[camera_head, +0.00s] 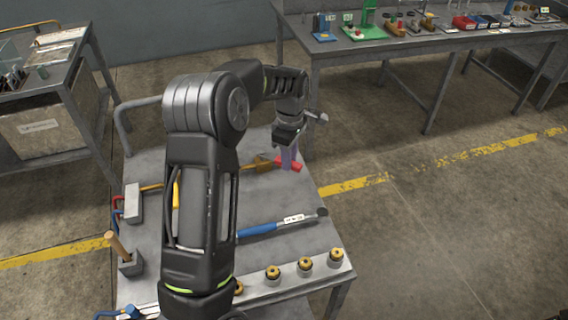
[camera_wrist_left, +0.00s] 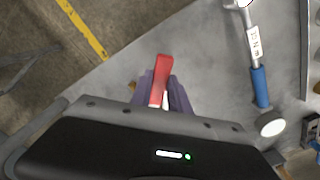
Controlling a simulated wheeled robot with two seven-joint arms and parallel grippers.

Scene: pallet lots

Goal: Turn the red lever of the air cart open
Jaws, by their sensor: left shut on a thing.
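The air cart (camera_head: 290,205) is a grey cart whose top fills the middle of the head view. The red lever (camera_head: 294,166) is near its far right part, next to a brass-coloured fitting (camera_head: 262,164). My left gripper (camera_head: 288,158) reaches down to the lever with its purple fingers. In the left wrist view the red lever (camera_wrist_left: 162,70) sticks out between the two purple fingers of the left gripper (camera_wrist_left: 163,95), which are shut on it. The fingers hide part of the lever and the fitting. My right gripper is in neither view.
Several brass-topped round parts (camera_head: 305,266) line the near edge. A wooden-handled tool stands in a grey block (camera_head: 130,265) at the left. A long workbench (camera_head: 420,45) stands behind; the floor right of the cart is clear.

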